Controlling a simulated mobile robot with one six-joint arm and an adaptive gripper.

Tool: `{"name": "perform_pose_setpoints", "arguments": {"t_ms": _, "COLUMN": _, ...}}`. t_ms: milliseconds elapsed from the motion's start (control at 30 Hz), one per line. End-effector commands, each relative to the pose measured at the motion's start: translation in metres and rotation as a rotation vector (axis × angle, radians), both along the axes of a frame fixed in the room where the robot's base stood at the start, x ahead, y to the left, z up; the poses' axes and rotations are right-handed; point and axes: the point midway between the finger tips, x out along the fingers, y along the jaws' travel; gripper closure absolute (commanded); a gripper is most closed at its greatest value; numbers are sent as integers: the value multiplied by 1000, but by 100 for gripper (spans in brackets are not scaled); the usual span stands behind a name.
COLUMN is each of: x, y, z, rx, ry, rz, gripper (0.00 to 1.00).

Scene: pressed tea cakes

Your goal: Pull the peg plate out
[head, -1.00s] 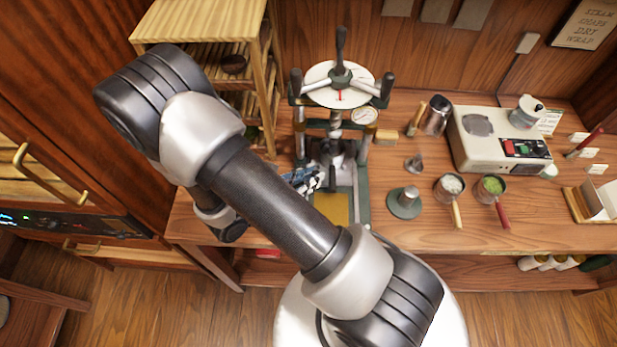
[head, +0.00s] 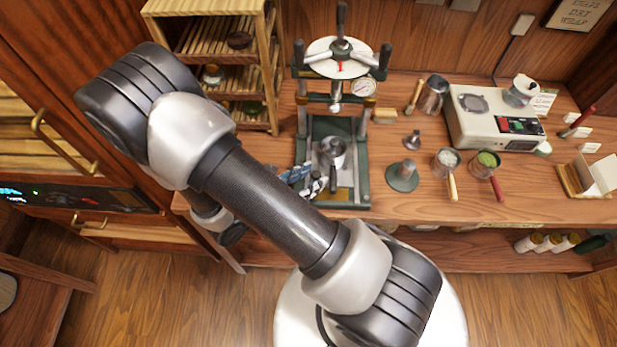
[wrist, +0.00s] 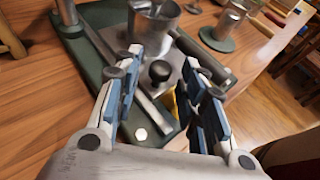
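The peg plate (wrist: 176,58) is a flat metal plate with a black round knob (wrist: 160,71) at its near edge. A metal cup (wrist: 155,18) stands on it; the cup also shows in the head view (head: 333,151). The plate lies on the green base (head: 362,188) of the screw press, forward of the screw. My gripper (wrist: 165,85) is open, its blue-padded fingers on either side of the knob with visible gaps. In the head view my gripper (head: 312,181) is at the front left of the base. Any pegs are hidden.
Press posts (head: 302,117) stand behind the plate. A yellow piece (wrist: 176,103) shows beneath the knob side. A green round stand (head: 403,178) and two handled cups (head: 447,160) sit to the right. A slatted rack (head: 268,75) is back left. The counter's front edge is close.

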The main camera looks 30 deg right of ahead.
Motion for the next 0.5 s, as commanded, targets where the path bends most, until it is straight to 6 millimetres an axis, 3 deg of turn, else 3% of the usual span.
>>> {"name": "perform_pose_setpoints", "arguments": {"t_ms": 333, "x": 0, "y": 2, "z": 1, "rx": 0, "ry": 0, "rz": 1, "gripper": 60}}
{"name": "perform_pose_setpoints", "arguments": {"t_ms": 500, "x": -2, "y": 22, "z": 9, "rx": 1, "ry": -4, "rz": 6, "gripper": 60}}
